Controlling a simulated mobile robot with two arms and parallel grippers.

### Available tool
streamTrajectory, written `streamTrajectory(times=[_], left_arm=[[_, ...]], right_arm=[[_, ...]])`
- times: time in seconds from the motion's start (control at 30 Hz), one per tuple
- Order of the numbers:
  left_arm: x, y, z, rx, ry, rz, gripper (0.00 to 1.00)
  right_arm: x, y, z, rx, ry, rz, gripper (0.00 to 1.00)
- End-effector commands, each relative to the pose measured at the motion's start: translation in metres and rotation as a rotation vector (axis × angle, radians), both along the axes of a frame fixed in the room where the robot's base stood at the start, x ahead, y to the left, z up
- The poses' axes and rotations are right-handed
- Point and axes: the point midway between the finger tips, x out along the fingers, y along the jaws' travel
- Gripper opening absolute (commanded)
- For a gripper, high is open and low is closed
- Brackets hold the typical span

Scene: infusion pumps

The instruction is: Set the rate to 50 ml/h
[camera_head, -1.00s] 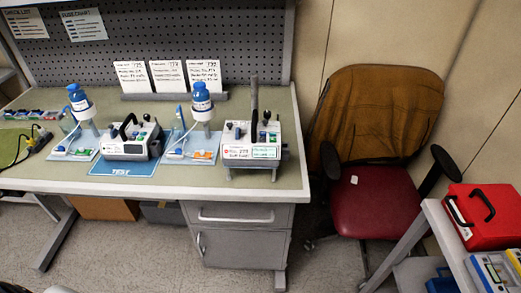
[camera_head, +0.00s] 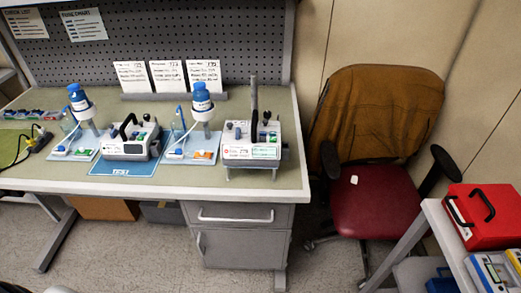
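Two white infusion pumps stand on the bench. The left pump (camera_head: 124,149) has a black handle and a dark display on its front, and sits on a blue mat (camera_head: 124,169). The right pump (camera_head: 238,152) has a dark upright post, knobs on top and a label on its front, and stands at the right end of the bench. The rate shown on either pump is too small to read. Neither of my grippers is in view.
Blue-capped bottles (camera_head: 79,99) and (camera_head: 201,99) stand on trays beside the pumps. Three cards (camera_head: 167,76) stand behind. A chair (camera_head: 372,205) is right of the bench, and a red case (camera_head: 482,217) sits on a cart. The floor between is partly clear.

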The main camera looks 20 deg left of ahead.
Motion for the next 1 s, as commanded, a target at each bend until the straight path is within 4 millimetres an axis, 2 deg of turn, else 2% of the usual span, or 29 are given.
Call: streamTrajectory(times=[0.27,0.53,1.0], left_arm=[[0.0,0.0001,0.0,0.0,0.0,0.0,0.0],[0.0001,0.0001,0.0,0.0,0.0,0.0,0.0],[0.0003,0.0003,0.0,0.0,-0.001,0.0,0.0]], right_arm=[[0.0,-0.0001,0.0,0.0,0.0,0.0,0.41],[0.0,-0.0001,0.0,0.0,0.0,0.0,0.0],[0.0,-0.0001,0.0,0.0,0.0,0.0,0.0]])
